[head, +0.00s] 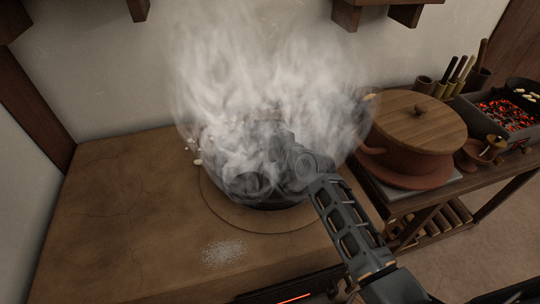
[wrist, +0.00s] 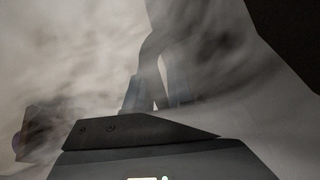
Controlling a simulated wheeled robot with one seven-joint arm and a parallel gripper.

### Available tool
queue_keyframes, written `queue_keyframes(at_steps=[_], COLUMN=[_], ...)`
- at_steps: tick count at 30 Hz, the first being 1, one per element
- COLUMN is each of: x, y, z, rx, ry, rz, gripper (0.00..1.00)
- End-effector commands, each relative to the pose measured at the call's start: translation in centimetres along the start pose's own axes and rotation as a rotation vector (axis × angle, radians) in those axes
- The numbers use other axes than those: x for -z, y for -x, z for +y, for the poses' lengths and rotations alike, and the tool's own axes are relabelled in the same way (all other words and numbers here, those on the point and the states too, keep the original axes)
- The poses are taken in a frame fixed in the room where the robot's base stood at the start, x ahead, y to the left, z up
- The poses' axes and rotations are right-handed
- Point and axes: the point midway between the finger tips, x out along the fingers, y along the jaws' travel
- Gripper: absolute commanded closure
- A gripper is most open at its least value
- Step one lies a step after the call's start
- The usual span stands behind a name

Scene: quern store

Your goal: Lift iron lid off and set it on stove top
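The stove top (head: 120,225) is a broad brown slab with a round ring (head: 232,214) set in it. A dark round vessel (head: 272,203) sits in the ring, mostly hidden by thick steam. I cannot make out the iron lid's edge apart from the vessel. My arm reaches in from the lower right, and its end is over the vessel inside the steam. In the wrist view, my gripper (wrist: 157,92) shows as two blurred fingers with a dark curved shape (wrist: 152,50), perhaps a handle, at them. Steam hides whether they grip it.
A reddish pot with a wooden lid (head: 415,120) stands on a side table to the right, near my arm. Tool holders (head: 440,88) and a glowing coal brazier (head: 508,112) are farther right. White grains (head: 222,252) lie at the stove's front. The stove's left side is clear.

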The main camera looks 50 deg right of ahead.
Motion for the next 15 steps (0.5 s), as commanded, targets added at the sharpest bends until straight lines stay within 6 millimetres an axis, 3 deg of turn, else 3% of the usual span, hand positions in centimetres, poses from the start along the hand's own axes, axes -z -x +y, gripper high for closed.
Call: queue_keyframes(at_steps=[6, 15], x=[0.01, 0.01], y=[0.02, 0.04], z=[-0.02, -0.05], rx=[0.0, 0.001], ry=[0.0, -0.001], rz=[0.0, 0.0], gripper=[0.99, 1.0])
